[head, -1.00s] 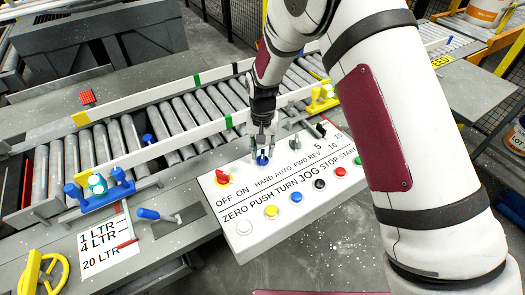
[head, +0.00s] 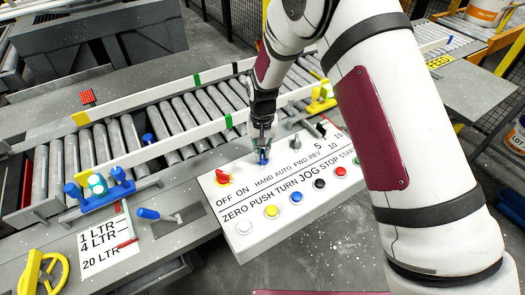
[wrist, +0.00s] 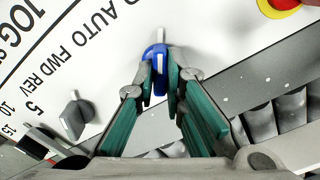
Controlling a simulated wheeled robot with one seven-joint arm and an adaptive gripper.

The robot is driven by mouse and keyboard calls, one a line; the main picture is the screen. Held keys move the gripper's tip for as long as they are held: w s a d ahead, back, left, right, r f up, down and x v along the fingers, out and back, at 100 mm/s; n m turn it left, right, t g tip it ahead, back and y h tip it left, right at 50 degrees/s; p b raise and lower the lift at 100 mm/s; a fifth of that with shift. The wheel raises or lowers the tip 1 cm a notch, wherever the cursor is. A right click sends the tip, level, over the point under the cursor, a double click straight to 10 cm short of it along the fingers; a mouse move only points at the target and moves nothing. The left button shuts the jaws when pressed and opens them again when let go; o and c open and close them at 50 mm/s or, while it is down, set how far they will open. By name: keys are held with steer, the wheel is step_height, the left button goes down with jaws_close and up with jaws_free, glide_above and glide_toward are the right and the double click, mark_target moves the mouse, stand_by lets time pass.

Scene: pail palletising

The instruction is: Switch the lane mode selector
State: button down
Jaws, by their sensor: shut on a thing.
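The lane mode selector is a blue knob (head: 263,161) above the HAND AUTO label on the white control panel (head: 262,233). It also shows in the wrist view (wrist: 156,57), with a pale pointer line on its top. My gripper (head: 263,148) comes down on it from above. In the wrist view its green-padded fingers (wrist: 160,85) are closed on either side of the blue knob. The fingers hide part of the knob's sides.
A red and yellow OFF ON switch (head: 222,178) sits left of the knob, and a grey FWD REV knob (head: 295,143) sits right. Several push buttons line the panel's front. A roller conveyor (head: 160,130) with white rails runs behind the panel.

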steer(key=n+b, duration=0.3)
steer(key=n, duration=0.3)
steer(key=shift+n, duration=0.4)
steer(key=n+b, duration=0.1)
steer(key=n, duration=0.2)
steer(key=shift+n+b, duration=0.65)
steer(key=shift+n, duration=1.25)
steer(key=c, duration=1.7)
jaws_free()
steer(key=shift+o, duration=0.2)
